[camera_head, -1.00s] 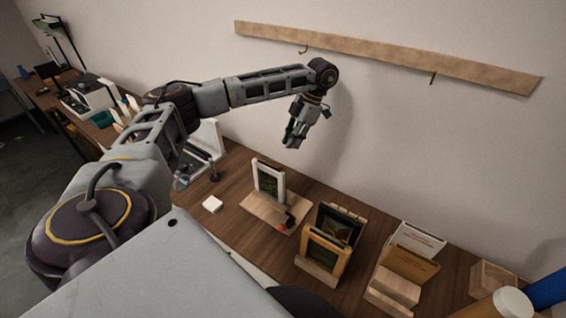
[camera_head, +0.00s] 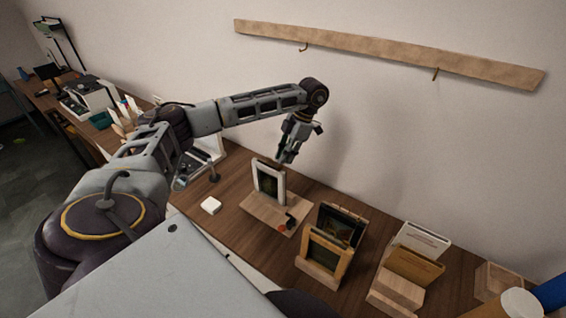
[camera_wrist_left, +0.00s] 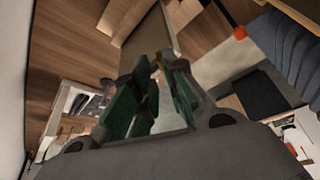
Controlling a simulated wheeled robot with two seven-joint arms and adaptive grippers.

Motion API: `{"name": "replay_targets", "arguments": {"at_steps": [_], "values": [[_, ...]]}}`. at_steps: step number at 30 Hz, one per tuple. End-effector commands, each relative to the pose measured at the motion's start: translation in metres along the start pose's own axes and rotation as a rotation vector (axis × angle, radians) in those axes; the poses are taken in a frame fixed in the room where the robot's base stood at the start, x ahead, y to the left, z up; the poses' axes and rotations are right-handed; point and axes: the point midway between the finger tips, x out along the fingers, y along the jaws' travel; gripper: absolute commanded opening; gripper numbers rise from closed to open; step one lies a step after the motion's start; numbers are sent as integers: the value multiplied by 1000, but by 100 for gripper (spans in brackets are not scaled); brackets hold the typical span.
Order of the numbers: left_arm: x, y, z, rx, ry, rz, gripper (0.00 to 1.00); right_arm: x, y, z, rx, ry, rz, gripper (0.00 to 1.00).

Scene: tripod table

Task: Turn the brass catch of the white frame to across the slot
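The white frame (camera_head: 268,183) stands upright on a wooden base (camera_head: 262,212) on the brown table. Its brass catch cannot be made out in the head view. In the left wrist view, a small brass-coloured spot (camera_wrist_left: 157,60) shows between my fingertips; I cannot tell whether it is the catch or how it is turned. My left gripper (camera_head: 287,158) points down, above and slightly right of the frame's top edge, apparently apart from it. In the left wrist view its green-padded fingers (camera_wrist_left: 154,66) have a narrow gap between them and hold nothing visible. My right gripper is out of view.
A small black part with a red-orange end (camera_head: 282,227) lies by the base. A wooden frame stand (camera_head: 325,252) and a card holder (camera_head: 412,264) stand to the right. A hook rail (camera_head: 380,54) is on the wall.

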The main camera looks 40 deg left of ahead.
Motion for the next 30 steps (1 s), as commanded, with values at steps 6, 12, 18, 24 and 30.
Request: {"name": "replay_targets", "arguments": {"at_steps": [6,12,18,24,30], "values": [[19,0,0,0,2,-1,13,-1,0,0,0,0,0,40],[25,0,0,0,2,0,13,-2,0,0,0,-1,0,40],[26,0,0,0,1,0,13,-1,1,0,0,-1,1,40],[26,0,0,0,1,0,0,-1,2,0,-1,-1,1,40],[26,0,0,-1,1,-1,0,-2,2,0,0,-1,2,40]]}}
